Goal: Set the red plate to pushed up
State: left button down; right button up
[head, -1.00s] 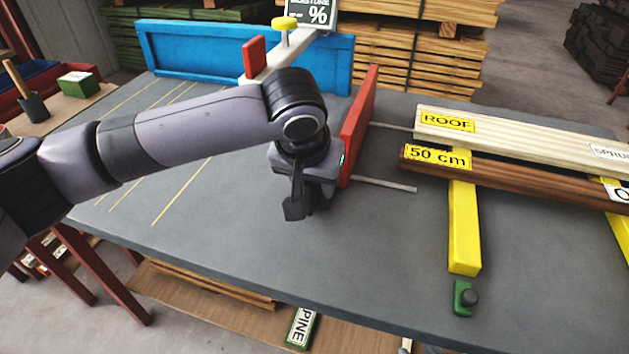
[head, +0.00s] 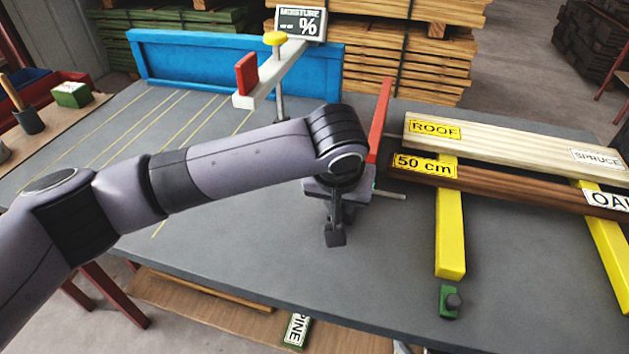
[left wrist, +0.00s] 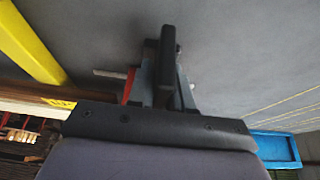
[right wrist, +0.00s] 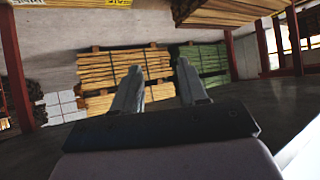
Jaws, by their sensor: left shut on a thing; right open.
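The red plate (head: 379,125) stands upright on the grey table, just left of the board ends. A narrow gap shows between it and the pale ROOF board (head: 435,130); the brown 50 cm board's end (head: 395,168) is closer. My left gripper (head: 336,215) is at the plate's near left side, shut on a dark handle (left wrist: 168,60). A red strip of the plate (left wrist: 129,86) shows beside the fingers in the left wrist view; the join of handle and plate is hidden. My right gripper (right wrist: 160,88) is open, empty and away from the table.
The boards lie on yellow bars (head: 451,235). A blue fence (head: 225,68) and an arm with a red block (head: 246,74) stand behind my left arm. The table's front middle is clear.

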pick_arm(q)
jog(key=d, duration=0.1)
jog(key=s+d+p, duration=0.1)
jog(key=d, duration=0.2)
jog(key=shift+s+d, duration=0.2)
jog(key=shift+s, duration=0.05)
pick_arm(e)
jog(key=shift+s+d+r, duration=0.2)
jog(key=shift+s+d, duration=0.2)
jog(key=shift+d, duration=0.05)
pick_arm(q)
jog(key=c, duration=1.1)
grip_release()
jog(key=v, duration=0.7)
jog(key=shift+r+p, duration=0.1)
jog(key=shift+p, duration=0.3)
pick_arm(e)
jog(key=shift+r, duration=0.2)
